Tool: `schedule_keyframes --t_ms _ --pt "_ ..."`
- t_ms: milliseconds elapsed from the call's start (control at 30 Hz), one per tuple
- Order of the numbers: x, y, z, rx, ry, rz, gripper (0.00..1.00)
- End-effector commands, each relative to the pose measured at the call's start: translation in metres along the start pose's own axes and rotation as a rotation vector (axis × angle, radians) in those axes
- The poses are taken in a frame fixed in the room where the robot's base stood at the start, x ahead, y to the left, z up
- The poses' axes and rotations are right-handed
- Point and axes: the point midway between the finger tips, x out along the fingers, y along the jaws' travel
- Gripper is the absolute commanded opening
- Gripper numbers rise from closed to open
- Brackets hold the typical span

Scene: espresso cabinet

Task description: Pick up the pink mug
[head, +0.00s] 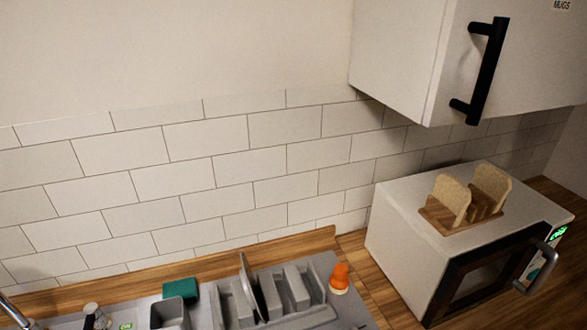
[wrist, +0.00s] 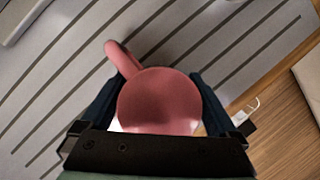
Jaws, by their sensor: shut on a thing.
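The pink mug (wrist: 158,101) shows in the wrist view, seen from above with its handle (wrist: 122,58) pointing to the upper left. My gripper (wrist: 158,90) has one dark finger on each side of the mug and is shut on it. Under the mug is a grey ribbed surface (wrist: 205,40). I cannot tell whether the mug touches that surface. The head view shows neither the mug nor my gripper.
In the head view, a grey dish rack (head: 275,295), an orange-topped item (head: 340,278) and a green sponge (head: 181,290) are on the counter. A microwave (head: 420,235) stands right, below a white cabinet (head: 410,60) with a black handle.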

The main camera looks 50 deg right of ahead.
Motion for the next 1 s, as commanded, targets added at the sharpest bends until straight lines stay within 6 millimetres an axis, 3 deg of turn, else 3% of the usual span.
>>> schedule_keyframes --t_ms 33,100,400,800,1000 --pt "0.0 0.0 0.0 0.0 0.0 0.0 0.28" --pt "-0.001 0.001 0.001 0.0 -0.001 0.002 0.17" --pt "-0.006 0.001 0.003 0.001 -0.002 0.003 0.17" --pt "-0.07 0.001 0.03 0.004 -0.003 0.005 0.17" --pt "-0.087 0.005 0.039 0.048 0.0 -0.015 0.17"
